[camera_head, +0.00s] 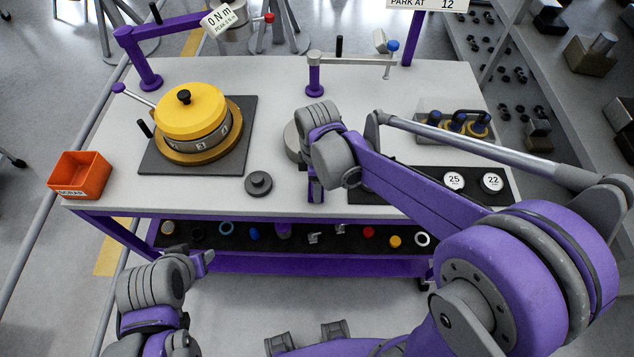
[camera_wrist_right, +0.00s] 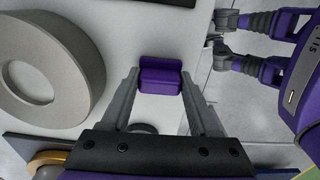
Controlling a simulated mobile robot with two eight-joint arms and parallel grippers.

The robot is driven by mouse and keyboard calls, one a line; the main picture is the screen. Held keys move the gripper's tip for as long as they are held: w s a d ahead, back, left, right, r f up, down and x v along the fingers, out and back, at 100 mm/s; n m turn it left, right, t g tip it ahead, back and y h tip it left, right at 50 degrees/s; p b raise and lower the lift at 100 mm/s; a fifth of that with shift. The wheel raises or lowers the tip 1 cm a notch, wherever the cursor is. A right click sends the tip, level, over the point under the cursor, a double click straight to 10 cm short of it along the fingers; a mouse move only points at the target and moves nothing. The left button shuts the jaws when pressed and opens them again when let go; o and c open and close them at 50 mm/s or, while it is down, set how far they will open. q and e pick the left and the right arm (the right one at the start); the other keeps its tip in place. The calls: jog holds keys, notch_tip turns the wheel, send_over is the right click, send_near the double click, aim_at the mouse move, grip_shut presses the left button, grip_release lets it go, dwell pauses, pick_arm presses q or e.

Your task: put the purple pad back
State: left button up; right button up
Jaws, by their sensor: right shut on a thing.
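The purple pad (camera_wrist_right: 161,77) is a small stepped block between my right fingertips in the right wrist view. My right gripper (camera_wrist_right: 160,86) is shut on it. The pad shows over the white tabletop near its front edge; I cannot tell whether it touches the table. In the head view my right gripper (camera_head: 316,196) points down at the front middle of the table, and the pad is hard to tell from it. My left gripper (camera_head: 208,258) is in front of the table at lower left; its jaw opening is too small to judge.
The white table (camera_head: 270,110) holds a yellow-topped unit (camera_head: 190,108), an orange bin (camera_head: 80,175), a dark knob disc (camera_head: 258,184) and a grey ring (camera_wrist_right: 28,78) beside my right gripper. A dark lower shelf (camera_head: 335,236) carries several small parts, one purple.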

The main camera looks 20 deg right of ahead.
jog(key=shift+f, duration=0.2)
pick_arm(q)
jog(key=shift+f, duration=0.15)
pick_arm(e)
jog(key=o, duration=1.3)
jog(key=shift+r, duration=0.1)
jog(key=shift+o, duration=0.2)
jog(key=shift+r, duration=0.45)
notch_tip(320, 180, up, 11)
jog(key=p, duration=0.1)
pick_arm(q)
jog(key=shift+w+r, duration=0.35)
jog(key=shift+r, duration=0.5)
pick_arm(e)
jog(key=s+d+f+m+t, duration=0.3)
jog(key=s+m, duration=0.3)
jog(key=m, duration=0.1)
jog(key=s+d+f+m+t, duration=0.2)
jog(key=s+d+f+m, duration=0.1)
jog(key=s+m, duration=0.3)
jog(key=shift+d+f+m+t, duration=0.25)
jog(key=shift+f+m+t, duration=0.15)
jog(key=shift+m, duration=0.7)
